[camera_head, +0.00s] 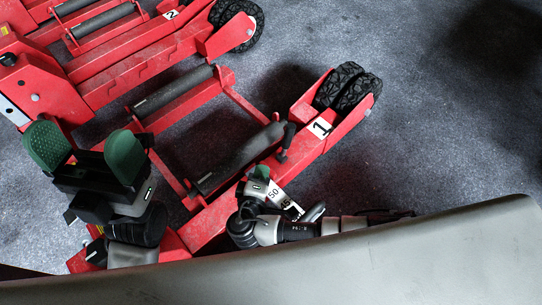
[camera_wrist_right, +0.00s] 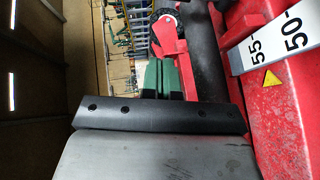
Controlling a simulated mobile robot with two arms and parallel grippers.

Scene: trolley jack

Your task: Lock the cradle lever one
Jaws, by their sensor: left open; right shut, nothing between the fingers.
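The red trolley jack marked "1" (camera_head: 321,127) lies across the middle of the head view. A small black lever (camera_head: 287,140) stands at the end of its near dark roller (camera_head: 238,157), by the "1" label. I take it to be cradle lever one; whether it is locked I cannot tell. My right gripper (camera_head: 261,172) is low on the near rail, apart from the lever. Its green fingers are shut and empty, and they show in the right wrist view (camera_wrist_right: 164,76). My left gripper (camera_head: 84,150) is open and empty over the jack's left end.
A second red jack marked "2" (camera_head: 171,15) lies behind at the upper left. A white scale (camera_wrist_right: 273,40) with "50" and "55" is on the red rail. Black wheels (camera_head: 348,88) are at the jack's far end. Grey floor (camera_head: 440,130) is free at the right.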

